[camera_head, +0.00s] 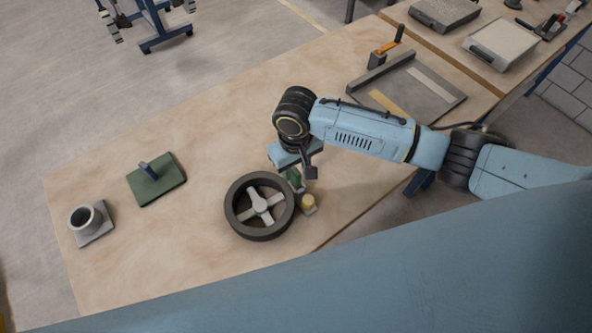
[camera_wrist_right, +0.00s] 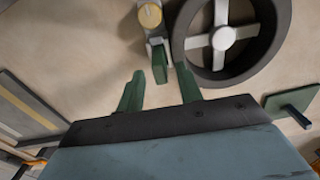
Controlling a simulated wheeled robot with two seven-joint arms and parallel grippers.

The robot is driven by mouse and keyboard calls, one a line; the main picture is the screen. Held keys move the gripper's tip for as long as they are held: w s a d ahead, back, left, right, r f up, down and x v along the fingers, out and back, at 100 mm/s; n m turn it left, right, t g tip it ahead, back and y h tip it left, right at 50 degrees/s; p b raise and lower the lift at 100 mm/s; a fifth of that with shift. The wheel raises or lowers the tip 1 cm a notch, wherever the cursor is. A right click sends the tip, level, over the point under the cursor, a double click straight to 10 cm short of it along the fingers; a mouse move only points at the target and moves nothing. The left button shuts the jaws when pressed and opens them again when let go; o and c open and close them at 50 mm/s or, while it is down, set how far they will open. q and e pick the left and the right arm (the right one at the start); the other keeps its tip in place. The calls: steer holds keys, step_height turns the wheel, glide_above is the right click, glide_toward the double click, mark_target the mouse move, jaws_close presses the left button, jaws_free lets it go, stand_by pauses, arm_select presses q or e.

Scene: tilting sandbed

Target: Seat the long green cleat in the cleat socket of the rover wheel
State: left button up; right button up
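The rover wheel (camera_head: 233,213) lies flat on the wooden table, with a dark rim and pale spokes. It also shows at the upper right of the right wrist view (camera_wrist_right: 183,49). A dark green upright piece, apparently the long green cleat (camera_wrist_right: 160,64), stands beside the wheel at a small grey holder with a yellow round top (camera_wrist_right: 150,15). My right gripper (camera_wrist_right: 159,74) is open, its two green fingers apart on either side of the cleat's near end, with gaps visible. In the head view my right gripper (camera_head: 298,176) hangs just behind the wheel. I cannot make out the cleat socket. My left gripper is out of view.
A green plate with a blue handle (camera_head: 170,187) and a grey cup on a base (camera_head: 88,218) are at the left. A grey tray (camera_head: 440,104) and an orange-handled tool (camera_head: 385,52) are at the back right. The table's middle left is clear.

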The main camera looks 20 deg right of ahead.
step_height(320, 180, up, 9)
steer(key=shift+r+p, duration=0.2)
steer(key=shift+p, duration=0.2)
